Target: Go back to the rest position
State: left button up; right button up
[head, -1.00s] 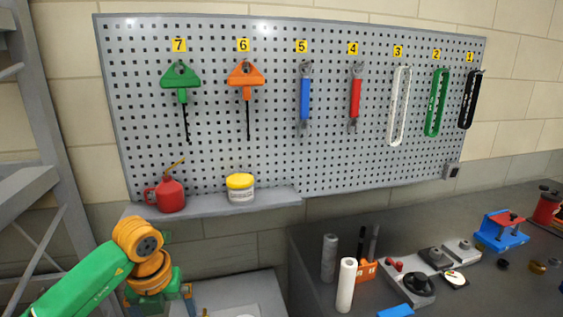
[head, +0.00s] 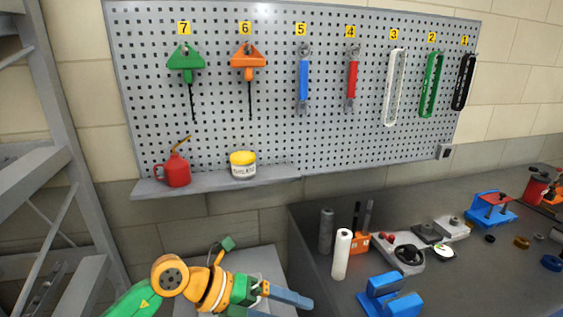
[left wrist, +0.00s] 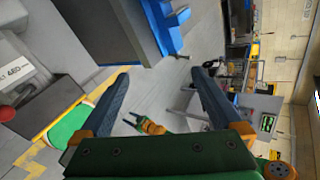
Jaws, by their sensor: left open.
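My left gripper (head: 290,295) is at the bottom of the head view, pointing right, in front of and below the wall shelf. In the left wrist view its two blue-grey fingers (left wrist: 162,75) are wide apart with nothing between them. It is open and empty, with grey floor seen beyond. A small green and orange arm end (left wrist: 150,126) with dark prongs shows between the fingers; it looks like my right gripper, too small to read its state. The right arm does not show in the head view.
A pegboard (head: 340,140) holds several numbered tools. The shelf (head: 270,180) below carries a red oil can (head: 174,170) and a yellow-lidded tub (head: 243,166). The dark workbench (head: 470,235) at right holds a white roll (head: 341,255) and a blue stand (head: 388,296).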

pick_arm(q)
jog(key=s+d+r+n+t+h, duration=0.1)
jog(key=d+r+n+t+h, duration=0.35)
jog(key=r+h, duration=0.45)
jog(key=w+a+r+n+t+y, duration=0.3)
jog(key=w+a+r+n+t, duration=0.15)
jog(key=n+t, duration=0.55)
jog(key=s+a+f+n+y, duration=0.1)
jog(key=a+f+n+y, duration=1.5)
jog(key=f+n+y, duration=0.15)
jog(key=s+f+n+g+h, duration=0.1)
jog(key=s+f+g, duration=0.6)
jog(key=s, duration=0.4)
jog(key=s+f+n+g, duration=0.2)
jog(key=s+f+g, duration=0.4)
jog(key=s+f, duration=0.35)
notch_tip(320, 180, down, 20)
jog(key=s+b, duration=0.2)
jog(key=b, duration=0.4)
jog(key=s+a+f+g+b, duration=0.2)
jog(key=s+a+f+b, duration=0.1)
jog(key=s+f, duration=0.9)
notch_tip(320, 180, down, 3)
jog(key=shift+s+m+b, duration=0.3)
jog(key=shift+b, duration=0.2)
